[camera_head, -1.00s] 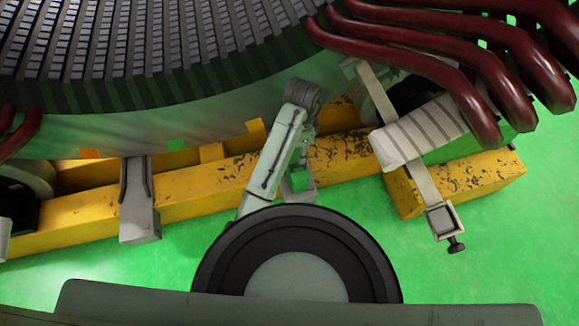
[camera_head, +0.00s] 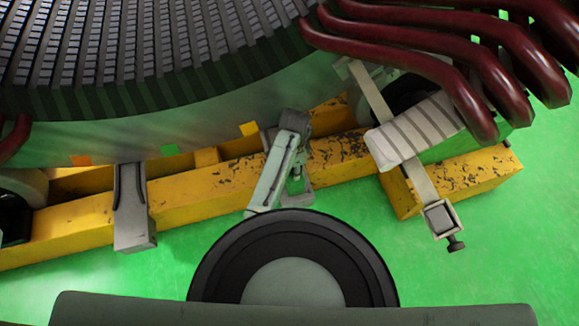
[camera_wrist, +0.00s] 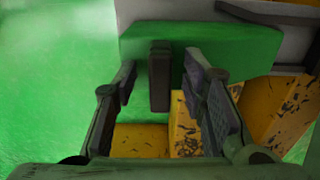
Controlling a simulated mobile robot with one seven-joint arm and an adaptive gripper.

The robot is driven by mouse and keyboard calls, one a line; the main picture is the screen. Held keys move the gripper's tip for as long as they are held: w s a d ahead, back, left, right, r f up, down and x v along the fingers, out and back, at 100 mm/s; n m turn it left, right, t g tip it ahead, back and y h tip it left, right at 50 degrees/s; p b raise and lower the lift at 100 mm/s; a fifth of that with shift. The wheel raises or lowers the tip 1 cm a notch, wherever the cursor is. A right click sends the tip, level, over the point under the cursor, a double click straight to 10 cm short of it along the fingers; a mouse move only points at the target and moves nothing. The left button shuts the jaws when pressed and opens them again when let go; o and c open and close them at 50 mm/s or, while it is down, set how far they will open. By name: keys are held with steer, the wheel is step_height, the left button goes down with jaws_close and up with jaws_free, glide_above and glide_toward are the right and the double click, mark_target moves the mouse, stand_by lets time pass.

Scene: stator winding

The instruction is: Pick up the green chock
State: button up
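In the wrist view a flat-faced darker green block (camera_wrist: 235,48), apparently the green chock, lies just beyond my fingers against a pale grey part. A dark upright bar (camera_wrist: 160,88), perhaps its handle, stands in front of it. My gripper (camera_wrist: 160,66) is open, one finger on each side of the bar with gaps on both sides. In the head view my gripper (camera_head: 297,180) is over the yellow beam below the stator.
The yellow beam (camera_head: 215,190) runs beneath the stator housing (camera_head: 125,135). A grey bracket (camera_head: 133,215) hangs over it at left. At right are a striped pale block (camera_head: 412,132) and thick red bars (camera_head: 440,60). Green floor (camera_head: 180,262) is open in front.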

jaws_close()
steer(key=shift+r, duration=0.1)
stand_by(0.7)
